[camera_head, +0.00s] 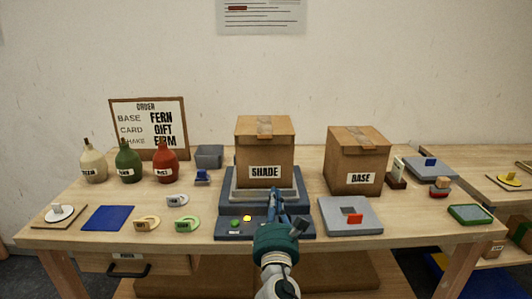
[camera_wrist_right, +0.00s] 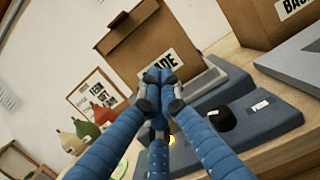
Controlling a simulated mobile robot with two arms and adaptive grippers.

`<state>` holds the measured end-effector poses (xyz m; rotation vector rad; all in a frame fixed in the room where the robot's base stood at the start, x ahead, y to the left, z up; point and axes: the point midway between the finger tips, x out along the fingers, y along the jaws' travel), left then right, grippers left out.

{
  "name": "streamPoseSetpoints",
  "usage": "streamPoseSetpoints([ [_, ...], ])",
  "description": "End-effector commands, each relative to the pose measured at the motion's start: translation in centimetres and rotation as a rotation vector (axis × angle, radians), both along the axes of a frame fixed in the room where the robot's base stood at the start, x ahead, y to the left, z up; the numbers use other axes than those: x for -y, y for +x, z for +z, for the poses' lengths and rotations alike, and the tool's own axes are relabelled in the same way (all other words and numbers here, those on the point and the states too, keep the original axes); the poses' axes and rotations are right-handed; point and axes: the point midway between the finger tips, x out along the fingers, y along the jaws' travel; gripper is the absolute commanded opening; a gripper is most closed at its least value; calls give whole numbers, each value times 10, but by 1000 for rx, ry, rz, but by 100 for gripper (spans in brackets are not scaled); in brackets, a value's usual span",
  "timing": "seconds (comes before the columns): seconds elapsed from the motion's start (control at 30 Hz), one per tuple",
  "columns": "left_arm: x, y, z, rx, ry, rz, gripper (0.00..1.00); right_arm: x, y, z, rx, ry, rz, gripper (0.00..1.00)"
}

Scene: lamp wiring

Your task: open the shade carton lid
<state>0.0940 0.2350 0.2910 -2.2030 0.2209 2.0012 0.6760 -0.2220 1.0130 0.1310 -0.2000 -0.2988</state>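The shade carton (camera_head: 264,156) is a brown cardboard box labelled SHADE, standing upright on a grey plate of a dark blue-grey stand. Its lid (camera_head: 258,126) lies flat and closed, with a tape strip across the middle. In the right wrist view, the carton (camera_wrist_right: 140,45) is tilted behind my fingers, which cover part of its label. My right gripper (camera_head: 275,192) is in front of the carton's lower front, below the lid. Its blue fingertips (camera_wrist_right: 160,76) are together with nothing visible between them. My left gripper is out of view.
The base carton (camera_head: 356,158) stands to the right, with a gap between the cartons. A grey plate with a red block (camera_head: 355,218) lies in front of it. Three bottles (camera_head: 128,161) and an order board (camera_head: 150,123) are at the left. Small tags lie left of the stand.

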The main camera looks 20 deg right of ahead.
Motion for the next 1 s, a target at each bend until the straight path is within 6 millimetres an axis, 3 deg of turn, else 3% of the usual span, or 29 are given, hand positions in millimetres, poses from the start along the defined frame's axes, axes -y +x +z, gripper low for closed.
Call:
streamPoseSetpoints([
  [0.1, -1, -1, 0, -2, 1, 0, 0, -10, 10, 19, 17, -141, 0, 0],
  [0.33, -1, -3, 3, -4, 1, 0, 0, -6, 32, 29, 21, -176, -2, 0],
  [0.7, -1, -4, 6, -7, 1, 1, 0, 15, 104, 47, 19, -172, -2, 0],
  [0.8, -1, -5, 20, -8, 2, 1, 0, 14, 105, 68, 21, -170, 2, 0],
  [1.0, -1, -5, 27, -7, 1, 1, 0, 14, 104, 84, 20, -170, 1, 0],
])
